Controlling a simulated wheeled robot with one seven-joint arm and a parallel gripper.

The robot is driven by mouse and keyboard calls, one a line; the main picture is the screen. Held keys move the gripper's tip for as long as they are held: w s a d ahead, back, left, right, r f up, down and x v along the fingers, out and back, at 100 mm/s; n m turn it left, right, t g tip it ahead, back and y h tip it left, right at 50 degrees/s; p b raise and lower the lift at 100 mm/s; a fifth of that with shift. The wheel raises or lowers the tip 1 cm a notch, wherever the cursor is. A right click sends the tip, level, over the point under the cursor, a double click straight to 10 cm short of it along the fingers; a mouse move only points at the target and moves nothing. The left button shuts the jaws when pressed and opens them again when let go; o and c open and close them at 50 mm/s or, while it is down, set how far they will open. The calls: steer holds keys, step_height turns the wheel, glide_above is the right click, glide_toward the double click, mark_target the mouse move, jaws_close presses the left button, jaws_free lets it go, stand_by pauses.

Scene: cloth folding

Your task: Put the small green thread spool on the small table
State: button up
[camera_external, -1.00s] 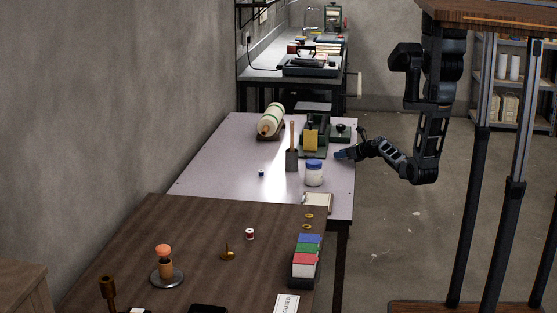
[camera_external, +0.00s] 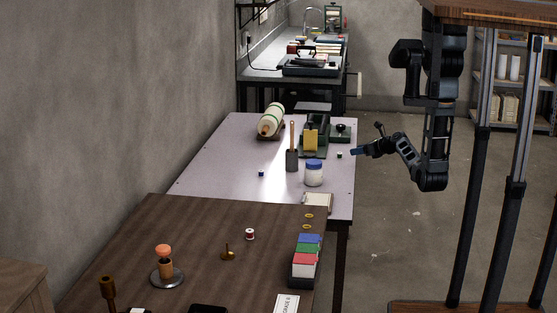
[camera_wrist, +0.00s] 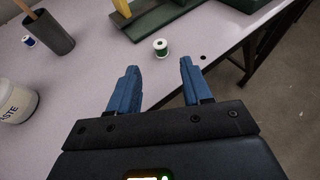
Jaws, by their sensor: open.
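The small green thread spool (camera_wrist: 160,47) stands upright on the pale table (camera_wrist: 85,75), near its right edge. It also shows as a tiny dark green spot in the external view (camera_external: 339,155). My gripper (camera_wrist: 159,70) is open and empty. In the wrist view the spool is beyond the fingertips, about midway between them and apart from them. In the external view my gripper (camera_external: 357,153) is at the table's right edge, just right of the spool.
A white jar with a blue lid (camera_external: 314,173), a dark cup with a wooden handle (camera_external: 292,159), a blue spool (camera_external: 261,173) and a green device (camera_external: 341,133) share the pale table. A brown table (camera_external: 190,230) in front holds a red spool (camera_external: 250,234).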

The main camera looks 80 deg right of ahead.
steer(key=shift+v, duration=1.3)
